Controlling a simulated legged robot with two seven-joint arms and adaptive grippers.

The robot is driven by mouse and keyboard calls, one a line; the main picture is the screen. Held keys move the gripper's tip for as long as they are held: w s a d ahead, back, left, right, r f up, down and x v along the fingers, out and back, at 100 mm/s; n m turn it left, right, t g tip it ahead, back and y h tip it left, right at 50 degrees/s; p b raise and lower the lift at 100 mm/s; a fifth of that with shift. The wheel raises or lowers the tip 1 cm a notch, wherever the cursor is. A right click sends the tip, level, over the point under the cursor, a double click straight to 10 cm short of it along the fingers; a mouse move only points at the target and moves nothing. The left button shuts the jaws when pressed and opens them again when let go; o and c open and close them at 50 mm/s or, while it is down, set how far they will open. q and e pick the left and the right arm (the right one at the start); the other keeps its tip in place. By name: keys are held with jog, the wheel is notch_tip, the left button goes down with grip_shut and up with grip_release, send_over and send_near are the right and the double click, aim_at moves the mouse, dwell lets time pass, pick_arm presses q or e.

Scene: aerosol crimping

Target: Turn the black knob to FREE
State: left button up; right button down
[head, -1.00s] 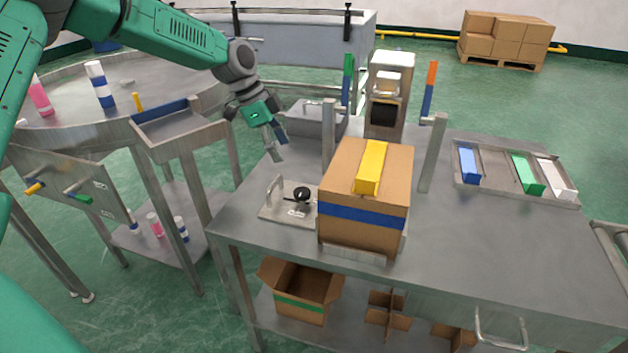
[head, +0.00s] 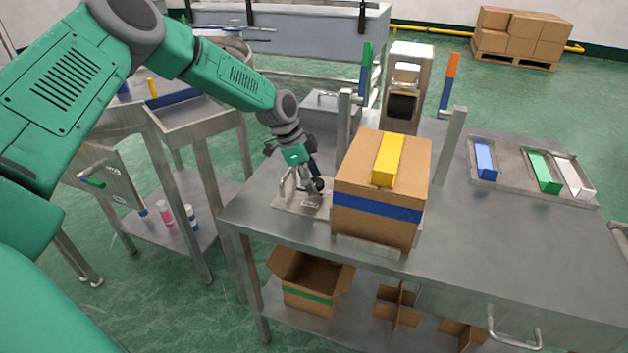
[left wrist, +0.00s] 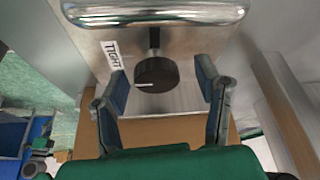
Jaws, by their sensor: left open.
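The black knob (left wrist: 155,73) shows in the left wrist view on a light metal plate (left wrist: 185,45), with a white pointer line on it aimed to the left. A label reading TIGHT (left wrist: 112,54) is to the left of the knob; no FREE label can be read. My left gripper (left wrist: 163,85) is open, with one blue-padded finger on each side of the knob and a gap on both sides. In the head view my left gripper (head: 302,188) is low over the plate (head: 290,203) and partly hides the knob (head: 318,184). My right gripper is not in view.
A metal handle (left wrist: 155,12) stands on the plate beyond the knob. A cardboard box (head: 380,215) with a blue band and yellow block (head: 387,160) stands close to the right of the plate. A post (head: 343,120) rises behind.

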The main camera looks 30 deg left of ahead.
pick_arm(q)
jog(key=shift+d+r, duration=0.15)
jog(key=shift+d, duration=0.15)
jog(key=c, duration=1.1)
jog(key=shift+d, duration=0.15)
jog(key=shift+c, duration=0.3)
